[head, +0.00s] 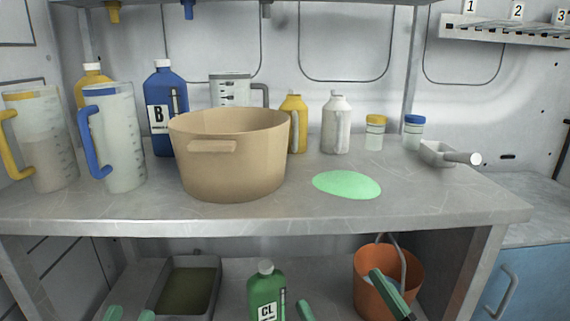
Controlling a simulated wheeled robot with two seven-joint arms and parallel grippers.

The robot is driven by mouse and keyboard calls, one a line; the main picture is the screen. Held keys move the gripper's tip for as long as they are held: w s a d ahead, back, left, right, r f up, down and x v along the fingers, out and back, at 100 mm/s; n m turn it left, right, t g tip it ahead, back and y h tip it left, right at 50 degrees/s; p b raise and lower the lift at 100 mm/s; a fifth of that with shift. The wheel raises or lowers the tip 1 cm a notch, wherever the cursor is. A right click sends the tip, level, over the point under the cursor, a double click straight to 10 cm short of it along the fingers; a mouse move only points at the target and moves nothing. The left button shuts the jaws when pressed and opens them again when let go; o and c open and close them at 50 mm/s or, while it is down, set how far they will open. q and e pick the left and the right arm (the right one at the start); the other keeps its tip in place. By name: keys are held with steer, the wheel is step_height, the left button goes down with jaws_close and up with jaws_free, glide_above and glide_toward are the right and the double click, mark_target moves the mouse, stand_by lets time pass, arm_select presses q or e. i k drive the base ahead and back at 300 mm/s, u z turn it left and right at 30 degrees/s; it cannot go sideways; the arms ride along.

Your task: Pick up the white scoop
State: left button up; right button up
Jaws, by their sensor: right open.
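The white scoop (441,153) lies on the right part of the grey worktop, its rounded handle end pointing right toward the front edge.
A large tan pot (232,165) and a green puddle (347,185) are on the worktop (420,200). Jugs and bottles stand left and behind. Two small jars (375,133) stand left of the scoop. An orange bucket (385,262) and green bottle (266,290) are below.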

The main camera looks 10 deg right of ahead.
mark_target(438, 154)
steer(key=z, duration=1.25)
